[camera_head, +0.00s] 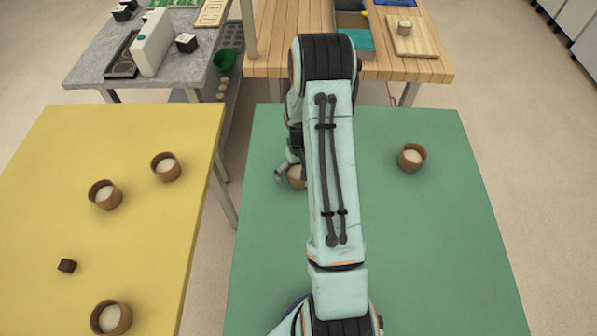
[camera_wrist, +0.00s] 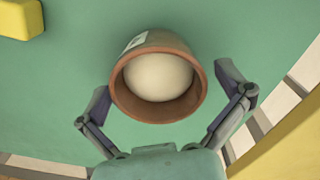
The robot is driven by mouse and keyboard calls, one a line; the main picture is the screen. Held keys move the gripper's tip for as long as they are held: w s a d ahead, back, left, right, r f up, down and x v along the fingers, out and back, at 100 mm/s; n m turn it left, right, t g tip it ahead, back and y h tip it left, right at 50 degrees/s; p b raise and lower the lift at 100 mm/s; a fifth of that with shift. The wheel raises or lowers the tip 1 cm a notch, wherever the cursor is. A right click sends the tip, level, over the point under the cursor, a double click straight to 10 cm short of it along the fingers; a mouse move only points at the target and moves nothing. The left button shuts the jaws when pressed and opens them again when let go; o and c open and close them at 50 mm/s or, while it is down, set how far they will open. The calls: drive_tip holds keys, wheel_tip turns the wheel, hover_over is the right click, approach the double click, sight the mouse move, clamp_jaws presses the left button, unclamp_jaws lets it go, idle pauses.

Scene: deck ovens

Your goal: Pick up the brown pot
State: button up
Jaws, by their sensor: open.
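A brown pot (camera_wrist: 189,105) with a pale filling and a small white label on its side is in the middle of the wrist view. It stands on the green table, and in the head view the same pot (camera_head: 296,182) is partly hidden by my arm. My gripper (camera_wrist: 168,92) is open, with one finger on each side of the pot; contact is not clear. In the head view my gripper (camera_head: 284,170) is partly hidden by my arm. Another similar brown pot (camera_head: 412,166) stands to the right on the green table.
The yellow table (camera_head: 60,225) on the left holds three similar pots and a small dark block (camera_head: 67,265). A yellow object (camera_wrist: 20,18) lies near the pot in the wrist view. The green table's (camera_head: 440,240) right side is mostly clear. Cluttered tables stand behind.

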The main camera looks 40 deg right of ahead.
drive_tip(key=shift+f, duration=0.2)
drive_tip(key=c, duration=1.3)
drive_tip(key=shift+o, duration=0.2)
drive_tip(key=shift+r, duration=0.1)
drive_tip(key=shift+r, duration=0.2)
wheel_tip(320, 180, up, 2)
drive_tip(key=shift+r, duration=0.2)
drive_tip(key=s+a+r, duration=0.8)
drive_tip(key=s+r, duration=0.2)
drive_tip(key=s, duration=0.1)
drive_tip(key=shift+s+a, duration=0.15)
drive_tip(key=shift+s, duration=0.05)
